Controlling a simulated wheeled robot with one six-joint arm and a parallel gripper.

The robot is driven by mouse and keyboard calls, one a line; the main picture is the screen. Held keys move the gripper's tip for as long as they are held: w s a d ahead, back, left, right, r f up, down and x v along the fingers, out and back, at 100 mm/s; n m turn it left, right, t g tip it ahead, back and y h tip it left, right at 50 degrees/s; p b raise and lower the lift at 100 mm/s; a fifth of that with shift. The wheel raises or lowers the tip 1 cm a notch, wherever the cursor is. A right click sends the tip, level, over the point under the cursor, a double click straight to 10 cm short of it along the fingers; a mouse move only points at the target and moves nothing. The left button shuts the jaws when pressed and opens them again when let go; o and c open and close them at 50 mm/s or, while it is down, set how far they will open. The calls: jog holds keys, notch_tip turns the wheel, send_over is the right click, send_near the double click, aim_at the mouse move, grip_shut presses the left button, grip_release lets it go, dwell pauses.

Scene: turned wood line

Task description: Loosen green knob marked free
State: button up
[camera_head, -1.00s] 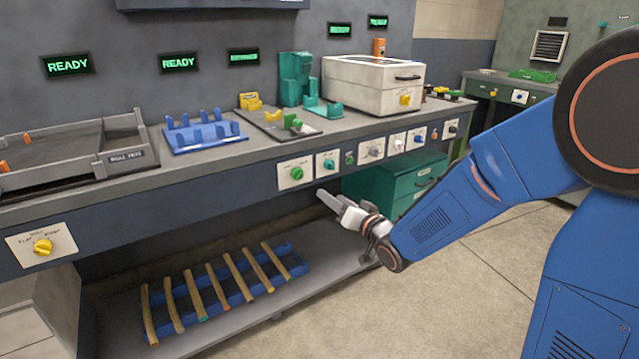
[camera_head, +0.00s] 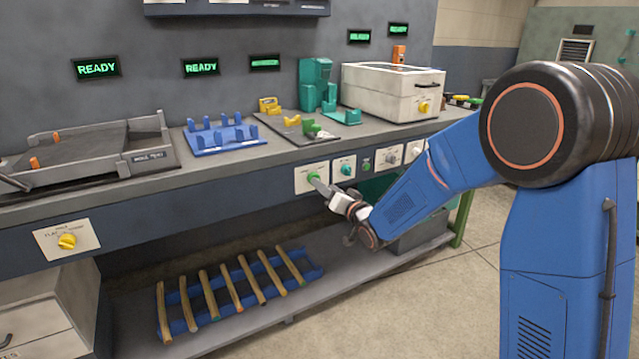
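A round green knob (camera_head: 312,177) sits on a white plate (camera_head: 305,187) on the front panel of the bench. The lettering on the plate is too small to read. My gripper (camera_head: 318,183) is right at this knob, its fingertips overlapping the knob's lower right edge in the picture. I cannot tell whether the fingers touch or close around the knob. The fingers are seen nearly end-on along the arm, so their opening does not show. A teal knob (camera_head: 346,169) and a small green knob (camera_head: 366,165) are to the right.
More knobs continue right along the panel, partly behind my arm. A yellow knob (camera_head: 67,241) is at the far left. Above are a grey tray (camera_head: 150,157), a blue rack (camera_head: 226,139) and a white box (camera_head: 380,98). A shelf below holds several wooden spindles (camera_head: 220,290).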

jog(key=shift+x, duration=2.35)
jog(key=c, duration=1)
